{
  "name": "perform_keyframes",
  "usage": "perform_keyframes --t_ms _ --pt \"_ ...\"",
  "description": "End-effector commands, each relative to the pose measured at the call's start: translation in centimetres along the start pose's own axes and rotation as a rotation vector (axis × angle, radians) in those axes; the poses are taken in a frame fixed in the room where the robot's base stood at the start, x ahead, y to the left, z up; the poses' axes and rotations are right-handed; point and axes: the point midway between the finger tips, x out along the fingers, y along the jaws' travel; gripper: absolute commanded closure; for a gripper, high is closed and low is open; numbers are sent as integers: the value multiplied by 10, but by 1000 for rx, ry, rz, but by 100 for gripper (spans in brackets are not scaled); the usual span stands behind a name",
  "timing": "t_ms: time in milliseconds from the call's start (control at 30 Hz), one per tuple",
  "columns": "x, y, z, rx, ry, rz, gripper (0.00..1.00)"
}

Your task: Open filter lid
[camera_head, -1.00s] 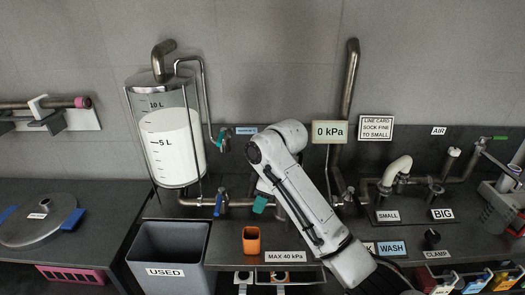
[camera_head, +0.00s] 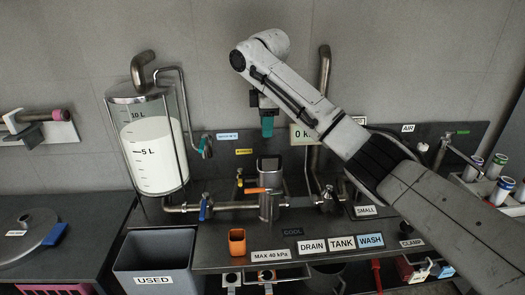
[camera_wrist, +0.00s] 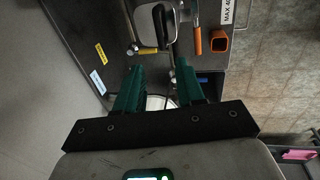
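The metal filter housing (camera_head: 269,206) stands on the pipe line at the middle of the bench. Its squarish top (camera_head: 268,166) has a pale rim and a dark middle; I cannot tell if the lid is open or shut. An orange handle (camera_head: 262,191) lies across its front. In the wrist view the squarish top (camera_wrist: 155,22) is beyond my fingertips, with the orange handle (camera_wrist: 197,40) to its right. My gripper (camera_head: 267,127) hangs above the filter, apart from it. Its teal fingers (camera_wrist: 160,67) are spread with nothing between them.
A tank of white liquid (camera_head: 152,150) stands to the left, with a blue-handled valve (camera_head: 204,207) at its outlet. An orange cup (camera_head: 237,242) and a grey USED bin (camera_head: 155,250) are in front. A gauge (camera_head: 303,134) is partly hidden behind my arm.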

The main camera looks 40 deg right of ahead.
Motion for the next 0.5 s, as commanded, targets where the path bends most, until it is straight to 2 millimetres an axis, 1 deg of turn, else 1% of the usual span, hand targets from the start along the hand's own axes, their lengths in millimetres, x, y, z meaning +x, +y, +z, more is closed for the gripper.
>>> perform_keyframes --t_ms 167,300,500 --pt "28 -1 1 2 -1 -4 62" --pt "54 -1 0 2 -1 -4 62" --pt "85 -2 0 1 0 -4 62"
